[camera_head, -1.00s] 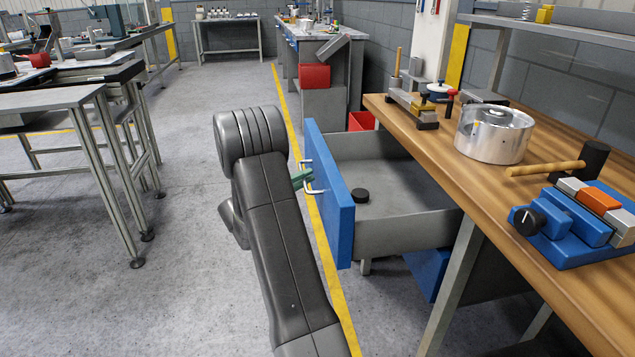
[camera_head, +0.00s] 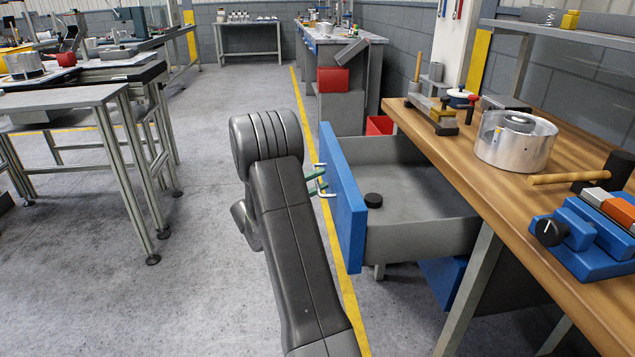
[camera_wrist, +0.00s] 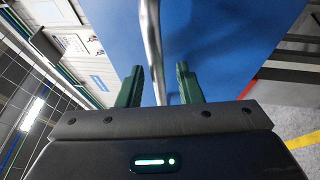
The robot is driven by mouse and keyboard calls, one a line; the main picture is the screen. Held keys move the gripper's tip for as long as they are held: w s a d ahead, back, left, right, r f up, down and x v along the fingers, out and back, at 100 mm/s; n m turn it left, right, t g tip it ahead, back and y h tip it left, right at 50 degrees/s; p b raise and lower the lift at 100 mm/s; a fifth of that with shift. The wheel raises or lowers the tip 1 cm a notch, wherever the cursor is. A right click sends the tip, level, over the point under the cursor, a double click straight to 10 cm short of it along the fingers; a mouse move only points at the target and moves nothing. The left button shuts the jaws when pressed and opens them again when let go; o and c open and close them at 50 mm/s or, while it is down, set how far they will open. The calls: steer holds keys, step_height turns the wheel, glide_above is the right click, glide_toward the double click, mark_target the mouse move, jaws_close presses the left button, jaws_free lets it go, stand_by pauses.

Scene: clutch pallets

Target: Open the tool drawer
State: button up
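The tool drawer (camera_head: 428,233) is pulled out from under the wooden workbench, with its inside exposed. It has a blue front (camera_head: 343,200) and grey walls. A metal bar handle (camera_head: 327,192) is on the front; it also runs down the middle of the wrist view (camera_wrist: 153,45). My gripper (camera_head: 319,180) is at the handle, largely hidden behind my arm in the head view. In the wrist view its green fingers (camera_wrist: 159,85) stand apart, one on each side of the handle, with gaps between.
A black round object (camera_head: 373,200) lies in the drawer. The workbench (camera_head: 470,165) holds a metal pot (camera_head: 515,145), a mallet (camera_head: 570,178) and a blue vise (camera_head: 580,240). A red bin (camera_head: 379,125) stands behind the drawer. The floor to the left is clear up to metal tables.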

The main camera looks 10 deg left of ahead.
steer(key=p+v, duration=0.1)
steer(key=v, duration=1.2)
steer(key=shift+s+a, duration=0.15)
steer(key=shift+a, duration=0.15)
steer(key=shift+f, duration=0.1)
steer(key=b+x, duration=0.1)
steer(key=x, duration=1.3)
steer(key=shift+s+d, duration=0.1)
